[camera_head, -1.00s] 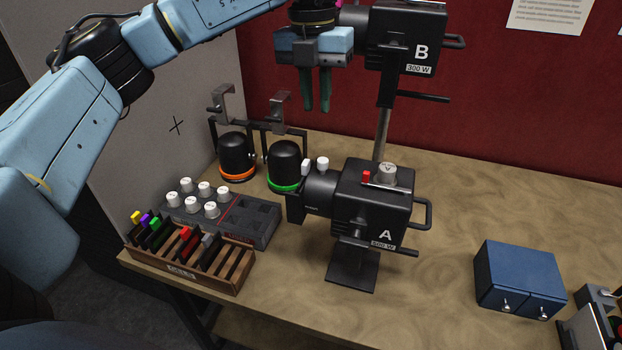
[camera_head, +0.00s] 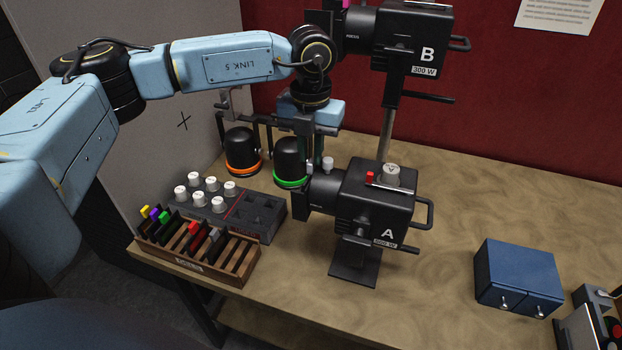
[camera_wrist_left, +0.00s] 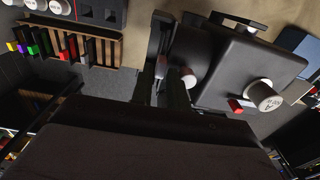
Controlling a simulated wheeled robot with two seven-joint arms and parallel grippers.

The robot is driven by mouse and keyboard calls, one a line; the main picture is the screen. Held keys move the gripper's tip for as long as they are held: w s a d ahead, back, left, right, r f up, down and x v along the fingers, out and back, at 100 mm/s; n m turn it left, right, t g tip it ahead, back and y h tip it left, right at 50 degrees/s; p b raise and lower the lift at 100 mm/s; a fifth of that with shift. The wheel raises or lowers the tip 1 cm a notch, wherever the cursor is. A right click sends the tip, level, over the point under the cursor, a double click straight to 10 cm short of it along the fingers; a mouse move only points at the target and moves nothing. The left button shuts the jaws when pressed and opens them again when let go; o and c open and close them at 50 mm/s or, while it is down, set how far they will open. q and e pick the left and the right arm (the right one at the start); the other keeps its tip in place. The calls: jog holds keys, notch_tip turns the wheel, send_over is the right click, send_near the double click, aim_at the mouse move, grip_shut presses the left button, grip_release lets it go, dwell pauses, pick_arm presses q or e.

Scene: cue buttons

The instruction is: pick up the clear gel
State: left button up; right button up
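A pale tab (camera_wrist_left: 161,68), likely the clear gel's, stands at the front of lamp A (camera_head: 385,205). In the left wrist view it lies between the two fingers of my left gripper (camera_wrist_left: 163,88), which look apart. I cannot tell whether either finger touches it. In the head view my left gripper (camera_head: 312,158) points down at the lamp's front end and hides this tab. A white knob (camera_head: 328,163) is just to its right. My right gripper is not in view.
A wooden rack (camera_head: 190,264) holds gels with yellow, purple, green, red and grey tabs. Behind it is a grey panel (camera_head: 268,232) with several white knobs. Two black domes (camera_head: 241,153) stand behind. A blue drawer box (camera_head: 517,270) is at right.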

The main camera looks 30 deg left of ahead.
pick_arm(q)
jog(key=shift+f, duration=0.55)
grip_shut()
jog(key=shift+r, duration=0.15)
notch_tip(320, 180, up, 18)
jog(key=b, duration=0.2)
dwell(0.5)
notch_tip(320, 180, up, 10)
jog(key=p, duration=0.8)
jog(key=shift+r, duration=0.25)
dwell(0.8)
